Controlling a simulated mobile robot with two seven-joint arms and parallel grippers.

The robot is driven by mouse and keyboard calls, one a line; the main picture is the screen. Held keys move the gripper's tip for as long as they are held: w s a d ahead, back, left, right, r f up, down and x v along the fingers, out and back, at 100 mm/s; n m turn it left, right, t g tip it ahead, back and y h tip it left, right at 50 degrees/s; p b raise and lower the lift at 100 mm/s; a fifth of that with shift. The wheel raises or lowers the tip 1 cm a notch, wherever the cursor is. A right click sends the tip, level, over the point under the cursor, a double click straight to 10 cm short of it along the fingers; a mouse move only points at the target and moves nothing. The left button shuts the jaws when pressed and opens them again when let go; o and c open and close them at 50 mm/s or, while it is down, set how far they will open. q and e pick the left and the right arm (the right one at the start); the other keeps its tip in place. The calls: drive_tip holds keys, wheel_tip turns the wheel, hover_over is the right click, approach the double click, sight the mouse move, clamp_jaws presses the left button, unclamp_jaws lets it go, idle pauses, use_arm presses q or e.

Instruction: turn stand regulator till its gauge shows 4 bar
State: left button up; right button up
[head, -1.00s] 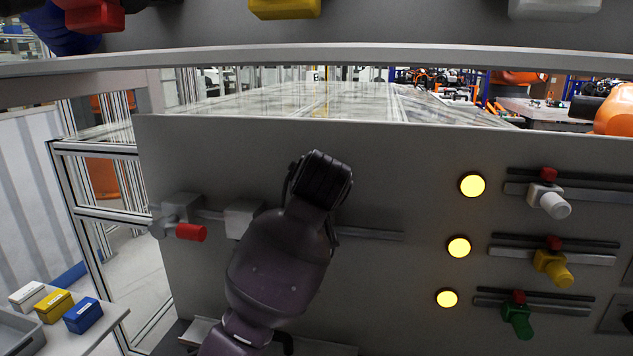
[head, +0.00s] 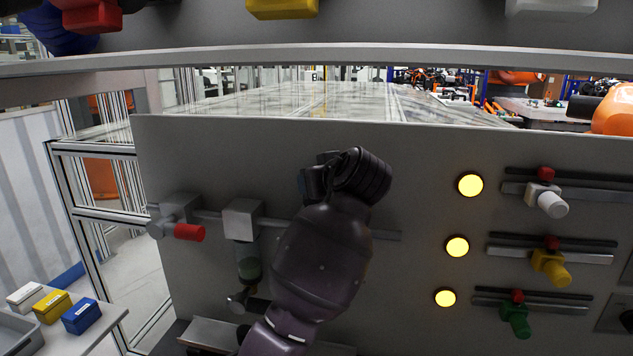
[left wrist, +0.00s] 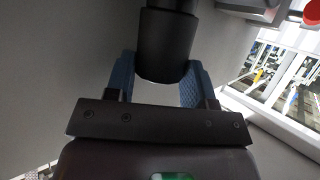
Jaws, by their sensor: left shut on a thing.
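My left arm covers the middle of the grey panel (head: 420,150) in the head view, and its gripper is hidden behind the wrist there. In the left wrist view my left gripper (left wrist: 162,72) has its blue fingers on both sides of a dark cylindrical knob (left wrist: 165,45), which appears to be the stand regulator's knob, and is shut on it. The regulator body and its gauge are hidden behind my arm in the head view, so no reading shows. My right gripper is not in view.
Left of my arm are a grey block (head: 243,219) with a clear bowl (head: 248,264) below, and a red-handled valve (head: 188,232). Yellow lamps (head: 457,247) and coloured valves (head: 550,265) are at the right. A shelf edge (head: 330,60) crosses above.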

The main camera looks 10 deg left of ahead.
use_arm(q)
drive_tip(key=shift+y, duration=0.3)
drive_tip(key=o, duration=0.8)
drive_tip(key=shift+o, duration=0.6)
drive_tip(key=shift+s, duration=0.1)
